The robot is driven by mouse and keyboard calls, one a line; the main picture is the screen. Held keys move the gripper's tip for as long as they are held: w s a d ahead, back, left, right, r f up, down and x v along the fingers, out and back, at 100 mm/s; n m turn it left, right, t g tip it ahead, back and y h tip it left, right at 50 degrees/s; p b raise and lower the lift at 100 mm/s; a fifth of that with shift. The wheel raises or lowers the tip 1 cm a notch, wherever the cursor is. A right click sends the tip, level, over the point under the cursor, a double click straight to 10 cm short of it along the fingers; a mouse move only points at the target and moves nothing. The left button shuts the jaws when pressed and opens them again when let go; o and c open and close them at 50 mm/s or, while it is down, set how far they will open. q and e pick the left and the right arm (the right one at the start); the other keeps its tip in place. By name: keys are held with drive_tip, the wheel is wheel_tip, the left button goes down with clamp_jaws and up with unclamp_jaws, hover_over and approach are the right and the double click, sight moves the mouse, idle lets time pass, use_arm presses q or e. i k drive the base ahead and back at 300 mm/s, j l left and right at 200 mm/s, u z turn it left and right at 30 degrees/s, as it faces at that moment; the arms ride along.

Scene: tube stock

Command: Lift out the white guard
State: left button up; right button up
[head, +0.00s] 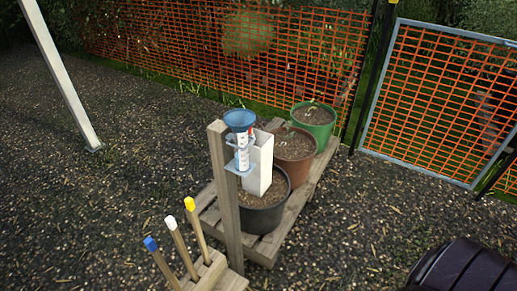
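The white guard (263,168) is a tall, square-sided white tube. It stands upright in the dark pot (262,216), which holds brown soil, on a wooden pallet. A wooden post (226,200) with a rain gauge (241,150) stands in front and hides part of the guard's left side. Whether anything is inside the guard is hidden. Neither of my grippers shows in the head view.
A brown pot (294,147) and a green pot (314,118) with seedlings stand behind on the pallet (290,222). Stakes with blue, white and yellow tips stand in a wooden block (213,275) in front. A dark ribbed shape (465,268) fills the lower right. Orange mesh fence (200,40) runs behind.

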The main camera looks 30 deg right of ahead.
sight(261, 151)
drive_tip(key=z, duration=1)
drive_tip(key=i+l, duration=0.1)
